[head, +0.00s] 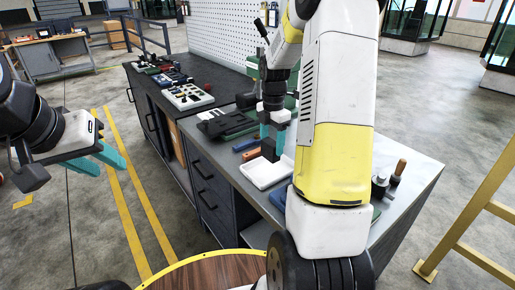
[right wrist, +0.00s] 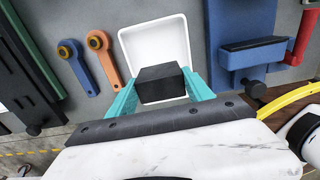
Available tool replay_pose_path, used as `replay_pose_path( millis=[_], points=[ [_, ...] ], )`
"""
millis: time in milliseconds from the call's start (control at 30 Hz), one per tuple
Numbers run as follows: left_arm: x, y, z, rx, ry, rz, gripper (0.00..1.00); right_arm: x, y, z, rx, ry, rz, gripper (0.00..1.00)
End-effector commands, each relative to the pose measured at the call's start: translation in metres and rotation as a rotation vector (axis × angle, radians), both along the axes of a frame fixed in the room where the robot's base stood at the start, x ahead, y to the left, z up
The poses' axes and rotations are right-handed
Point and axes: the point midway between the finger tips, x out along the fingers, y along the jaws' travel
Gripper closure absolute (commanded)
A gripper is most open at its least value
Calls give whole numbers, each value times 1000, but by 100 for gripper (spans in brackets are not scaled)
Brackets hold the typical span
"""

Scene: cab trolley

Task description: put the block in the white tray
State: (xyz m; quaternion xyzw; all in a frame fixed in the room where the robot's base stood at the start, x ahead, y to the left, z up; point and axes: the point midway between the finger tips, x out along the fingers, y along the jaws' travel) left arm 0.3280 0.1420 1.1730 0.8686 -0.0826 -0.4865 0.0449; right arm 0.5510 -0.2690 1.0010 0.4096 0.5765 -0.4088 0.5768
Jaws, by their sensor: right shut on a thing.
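The block (right wrist: 162,84) is dark, nearly black, and sits between the teal fingers of my right gripper (right wrist: 160,95) in the right wrist view. The right gripper is shut on it. The white tray (right wrist: 180,35) is a shallow square tray, and the block overlaps its near part in that view. In the head view the tray (head: 262,178) lies on the workbench, just in front of the right gripper (head: 277,142). My left gripper (head: 101,160) is open and empty over the floor, left of the bench.
The workbench (head: 420,178) carries several tools. A white pegboard (head: 222,38) rises behind the bench.

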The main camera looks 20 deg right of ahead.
Motion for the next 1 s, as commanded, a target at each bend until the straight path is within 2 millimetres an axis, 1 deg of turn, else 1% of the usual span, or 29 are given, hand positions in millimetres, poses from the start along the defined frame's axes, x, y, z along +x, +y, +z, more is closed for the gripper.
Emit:
replay_pose_path(
  millis=[33,267,433,500,700,833,867,900,933,967,1000],
  points=[
    [0,0,0,0,0,0,64,0,0,-7,0,0,0,100],
    [0,0,0,0,0,0,64,0,0,-25,0,0,0,100],
    [0,0,0,0,0,0,64,0,0,-49,0,1,-1,100],
    [0,0,0,0,0,0,64,0,0,-52,0,-2,-1,100],
    [0,0,0,0,0,0,64,1,0,-52,-1,-3,-1,100],
    [0,0,0,0,0,0,64,0,0,-55,0,-2,-2,100],
    [0,0,0,0,0,0,64,0,0,-55,-1,-1,-2,34],
    [0,0,0,0,0,0,64,0,0,-55,-1,-1,-2,26],
    [0,0,0,0,0,0,64,0,0,-55,-1,-1,-2,21],
    [0,0,0,0,0,0,64,0,0,-55,-1,-1,-1,18],
    [0,0,0,0,0,0,64,0,0,-55,-1,-1,-1,18]
  ],
)
